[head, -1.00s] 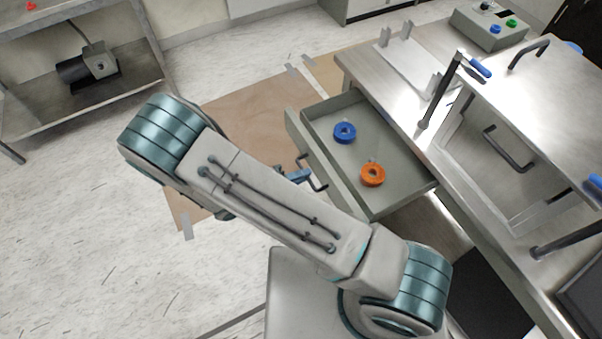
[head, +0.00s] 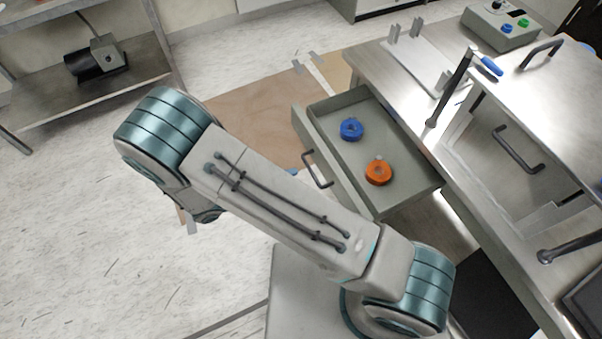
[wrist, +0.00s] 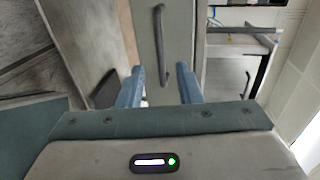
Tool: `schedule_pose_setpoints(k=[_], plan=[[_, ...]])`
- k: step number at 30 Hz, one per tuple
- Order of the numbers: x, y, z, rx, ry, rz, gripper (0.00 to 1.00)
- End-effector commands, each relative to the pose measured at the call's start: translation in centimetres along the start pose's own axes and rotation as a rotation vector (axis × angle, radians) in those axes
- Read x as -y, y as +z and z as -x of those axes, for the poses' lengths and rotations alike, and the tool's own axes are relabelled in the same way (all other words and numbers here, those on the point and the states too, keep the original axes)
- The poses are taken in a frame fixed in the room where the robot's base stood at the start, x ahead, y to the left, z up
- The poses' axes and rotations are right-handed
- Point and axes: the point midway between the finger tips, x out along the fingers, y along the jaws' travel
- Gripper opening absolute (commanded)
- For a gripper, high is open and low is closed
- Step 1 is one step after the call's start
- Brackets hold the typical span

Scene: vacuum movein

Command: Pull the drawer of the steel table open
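The drawer (head: 410,192) of the steel table (head: 372,62) stands open in the head view. It holds a blue ring-shaped part (head: 351,129) and an orange one (head: 378,171). Its dark bar handle (head: 317,170) is on the front panel, and no finger is on it. In the wrist view, the handle (wrist: 161,45) runs up and down on the drawer front. My gripper (wrist: 159,82) has its two blue fingers apart, one on either side of the handle's line, with nothing held between them. In the head view my arm hides most of the gripper.
A metal box with handles (head: 515,150) and a control box with buttons (head: 500,25) stand on the table. A metal shelf (head: 140,75) with a motor is at the far left. Brown sheets (head: 250,120) lie on the floor. The floor at left is clear.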

Motion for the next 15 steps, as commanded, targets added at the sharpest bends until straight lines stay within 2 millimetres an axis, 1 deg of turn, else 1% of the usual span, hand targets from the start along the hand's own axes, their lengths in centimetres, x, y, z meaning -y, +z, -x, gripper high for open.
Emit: schedule_pose_setpoints(k=[1, 6, 10, 15], plan=[[-0.3, 0.1, 1.3, 0.004, 0.003, -0.002, 0.32], [-0.2, 0.1, 4.9, 0.002, 0.002, -0.001, 0.32], [-0.2, 0.1, 6.8, 0.001, 0.002, 0.0, 0.32], [-0.1, 0.0, 7.9, 0.0, 0.0, 0.0, 0.32]])
